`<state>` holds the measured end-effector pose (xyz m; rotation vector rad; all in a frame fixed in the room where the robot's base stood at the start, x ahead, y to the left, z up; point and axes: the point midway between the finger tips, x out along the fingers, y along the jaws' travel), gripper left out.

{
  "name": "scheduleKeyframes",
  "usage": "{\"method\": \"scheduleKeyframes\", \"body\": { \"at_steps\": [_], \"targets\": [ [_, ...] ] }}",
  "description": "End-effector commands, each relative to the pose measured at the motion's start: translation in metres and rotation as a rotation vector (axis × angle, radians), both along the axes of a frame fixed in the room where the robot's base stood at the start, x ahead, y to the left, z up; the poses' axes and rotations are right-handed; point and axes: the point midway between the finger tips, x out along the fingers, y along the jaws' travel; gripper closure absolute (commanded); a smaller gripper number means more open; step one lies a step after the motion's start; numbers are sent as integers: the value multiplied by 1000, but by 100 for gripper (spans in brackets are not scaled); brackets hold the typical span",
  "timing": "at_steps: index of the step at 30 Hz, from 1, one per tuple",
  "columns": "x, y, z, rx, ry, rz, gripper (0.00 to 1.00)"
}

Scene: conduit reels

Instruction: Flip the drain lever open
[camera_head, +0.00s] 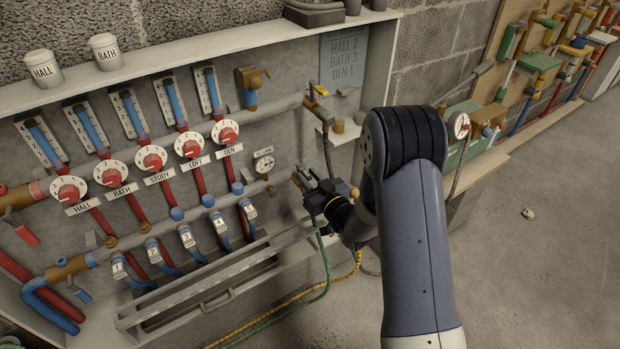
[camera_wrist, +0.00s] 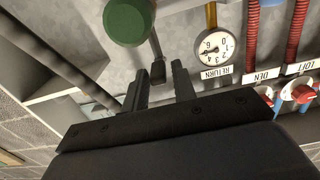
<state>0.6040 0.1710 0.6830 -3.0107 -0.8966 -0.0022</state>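A slim grey lever with a dark end (camera_wrist: 157,70) shows in the wrist view beside a round green part (camera_wrist: 128,20); I take it for the drain lever, though no label on it is readable. My gripper (camera_wrist: 160,72) has its two dark fingers apart, with the lever's dark end at or between the fingertips. I cannot tell whether they touch. There my wrist hides most of the lever area.
Red dials (camera_head: 189,145), pipes and numbered valves fill the panel to the left. A long grey tray (camera_head: 200,283) runs below. A green hose (camera_head: 324,262) and a yellow hose (camera_head: 300,296) hang under my wrist. The floor (camera_head: 540,260) on the right is mostly clear.

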Motion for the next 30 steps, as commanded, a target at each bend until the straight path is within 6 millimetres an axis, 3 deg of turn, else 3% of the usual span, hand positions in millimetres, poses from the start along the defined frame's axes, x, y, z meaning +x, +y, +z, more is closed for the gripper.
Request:
{"method": "scheduleKeyframes", "body": {
  "at_steps": [4, 14, 30],
  "targets": [
    [0, 0, 0, -1, 1, 0, 63],
    [-5, -4, -1, -2, 3, -1, 63],
    [-82, -55, -1, -1, 2, -2, 63]
  ]
}}
